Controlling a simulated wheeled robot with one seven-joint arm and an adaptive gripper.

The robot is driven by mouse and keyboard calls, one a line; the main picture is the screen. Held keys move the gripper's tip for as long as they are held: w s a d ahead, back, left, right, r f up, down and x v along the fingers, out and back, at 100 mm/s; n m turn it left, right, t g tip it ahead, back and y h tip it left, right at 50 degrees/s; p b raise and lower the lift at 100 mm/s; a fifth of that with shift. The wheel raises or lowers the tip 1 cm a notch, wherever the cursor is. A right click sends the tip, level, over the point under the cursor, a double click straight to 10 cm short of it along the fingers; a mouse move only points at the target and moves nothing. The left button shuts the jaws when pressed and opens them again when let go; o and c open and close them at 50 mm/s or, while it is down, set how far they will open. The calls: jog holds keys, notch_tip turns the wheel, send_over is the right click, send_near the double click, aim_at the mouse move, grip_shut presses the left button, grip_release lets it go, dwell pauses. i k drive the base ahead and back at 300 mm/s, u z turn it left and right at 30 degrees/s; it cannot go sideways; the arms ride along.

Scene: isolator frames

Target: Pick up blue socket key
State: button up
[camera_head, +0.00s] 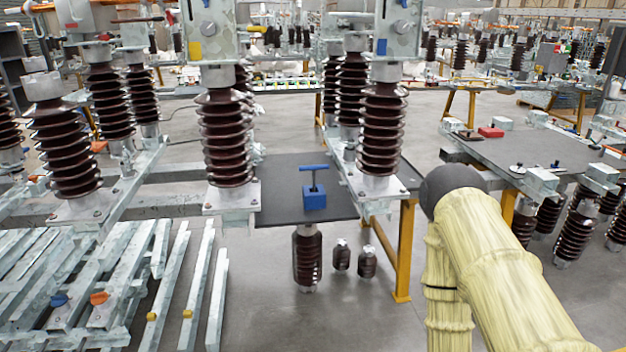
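The blue socket key (314,168) has a T-shaped blue handle and a thin dark shaft. It stands upright with its lower end at a blue block (314,199); whether it goes into the block or stands behind it is hard to tell. Both are on a dark grey tabletop (278,178) between two brown ribbed insulator columns. My arm, in a pale yellow sleeve with a dark joint, shows at the lower right, apart from the key. My gripper is not visible in this view.
Tall brown insulators (225,135) (382,130) flank the key on both sides. A yellow table leg (404,250) stands at the right. Metal bars (198,285) lie at lower left. Another dark table (540,150) stands at right. Open floor (345,315) shows in front.

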aim_at(319, 167)
jog(key=u, duration=0.55)
jog(key=i, duration=1.2)
jog(key=u, duration=0.1)
